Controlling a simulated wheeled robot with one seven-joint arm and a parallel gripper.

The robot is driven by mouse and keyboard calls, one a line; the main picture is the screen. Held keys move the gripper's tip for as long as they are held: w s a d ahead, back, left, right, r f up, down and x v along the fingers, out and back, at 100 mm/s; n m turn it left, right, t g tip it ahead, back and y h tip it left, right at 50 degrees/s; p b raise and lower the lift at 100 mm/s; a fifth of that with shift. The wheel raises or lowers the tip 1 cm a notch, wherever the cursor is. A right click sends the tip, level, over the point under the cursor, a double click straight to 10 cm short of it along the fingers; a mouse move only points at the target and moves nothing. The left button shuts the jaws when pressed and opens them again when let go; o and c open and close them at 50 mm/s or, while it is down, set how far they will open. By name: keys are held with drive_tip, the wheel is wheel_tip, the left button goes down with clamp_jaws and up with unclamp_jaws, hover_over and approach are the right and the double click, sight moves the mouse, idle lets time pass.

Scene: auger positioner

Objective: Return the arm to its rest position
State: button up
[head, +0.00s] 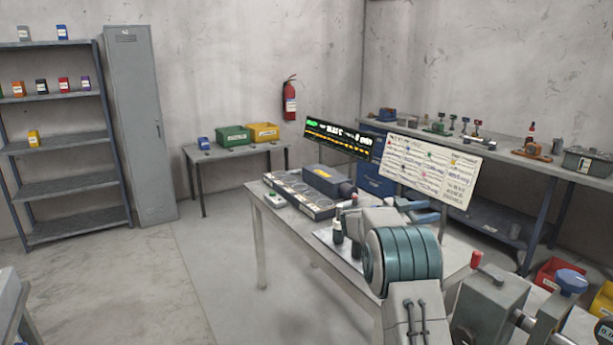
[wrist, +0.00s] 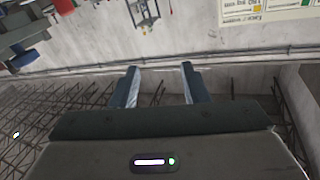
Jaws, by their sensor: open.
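My arm is folded in the right foreground of the head view, with a large ribbed teal joint in front. My gripper (head: 431,211) shows just behind that joint, with its fingers reaching to the right above the table (head: 283,222). In the wrist view my gripper (wrist: 158,76) has two separated, roughly parallel fingers with nothing between them. It is open and empty. Part of the gripper body is hidden behind the arm in the head view.
A display (head: 340,137) and a white chart board (head: 432,172) rise behind. A vise-like machine (head: 490,305) is at lower right. The floor at left is clear.

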drive_tip(key=w+a+r+n+t+y, duration=0.2)
drive_tip(key=a+r+n+t+y, duration=0.5)
drive_tip(key=r+t, duration=0.25)
drive_tip(key=s+a+f+n+t+y, duration=0.1)
drive_tip(key=s+a+f+n+y, duration=0.1)
drive_tip(key=s+a+n+y, duration=0.65)
drive_tip(key=s+a+f+g, duration=0.1)
drive_tip(key=s+f+g, duration=0.2)
drive_tip(key=s, duration=0.9)
drive_tip(key=s+a+f+n+g+y, duration=0.1)
drive_tip(key=s+f+g, duration=0.3)
drive_tip(key=s+f, duration=0.3)
drive_tip(key=s+a+f+n+g+y, duration=0.1)
drive_tip(key=s+f+g, duration=0.3)
drive_tip(key=s, duration=1.4)
drive_tip(key=shift+a+f, duration=0.25)
drive_tip(key=shift+f, duration=0.45)
drive_tip(key=shift+g+y, duration=0.25)
drive_tip(key=shift+c, duration=0.5)
